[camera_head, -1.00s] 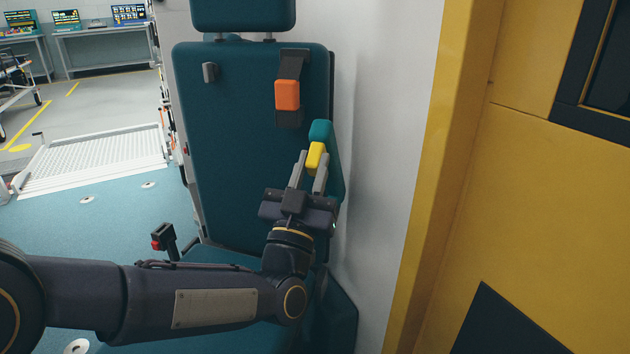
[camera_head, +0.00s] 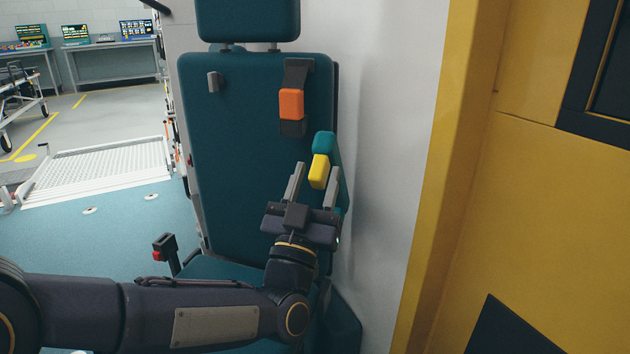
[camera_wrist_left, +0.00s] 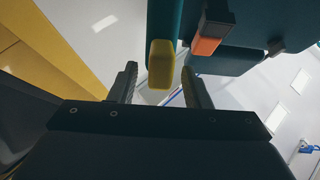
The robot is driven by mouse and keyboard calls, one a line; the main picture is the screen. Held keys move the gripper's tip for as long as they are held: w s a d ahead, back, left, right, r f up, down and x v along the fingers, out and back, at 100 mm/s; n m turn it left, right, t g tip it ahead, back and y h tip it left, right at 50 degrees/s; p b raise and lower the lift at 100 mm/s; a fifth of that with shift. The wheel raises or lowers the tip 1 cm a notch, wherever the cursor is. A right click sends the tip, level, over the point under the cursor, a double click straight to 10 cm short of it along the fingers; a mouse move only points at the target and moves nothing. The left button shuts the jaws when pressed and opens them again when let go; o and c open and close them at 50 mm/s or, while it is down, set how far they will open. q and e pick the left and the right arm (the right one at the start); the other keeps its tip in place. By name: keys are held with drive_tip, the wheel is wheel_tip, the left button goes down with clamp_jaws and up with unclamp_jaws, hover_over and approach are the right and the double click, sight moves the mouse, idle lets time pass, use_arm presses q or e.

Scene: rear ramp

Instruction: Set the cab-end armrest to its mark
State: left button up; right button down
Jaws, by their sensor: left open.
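The armrest (camera_head: 324,143) is a teal bar with a yellow end piece (camera_head: 319,171), at the right edge of the teal seat back. Its lower part is largely hidden behind my gripper. My left gripper (camera_head: 316,168) is open, with one finger on each side of the yellow end. In the left wrist view the yellow end (camera_wrist_left: 160,66) shows between the two spread fingertips (camera_wrist_left: 160,78), with gaps on both sides. I cannot make out a mark for the armrest. My right gripper is not in view.
The seat back (camera_head: 235,150) carries an orange buckle (camera_head: 291,104) on a dark strap. A black and red buckle (camera_head: 164,250) stands by the seat's left side. A white wall (camera_head: 385,150) and yellow panel (camera_head: 540,200) are close on the right. A ramp (camera_head: 100,168) lies left.

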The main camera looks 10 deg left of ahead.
use_arm(q)
drive_tip(key=v, duration=0.8)
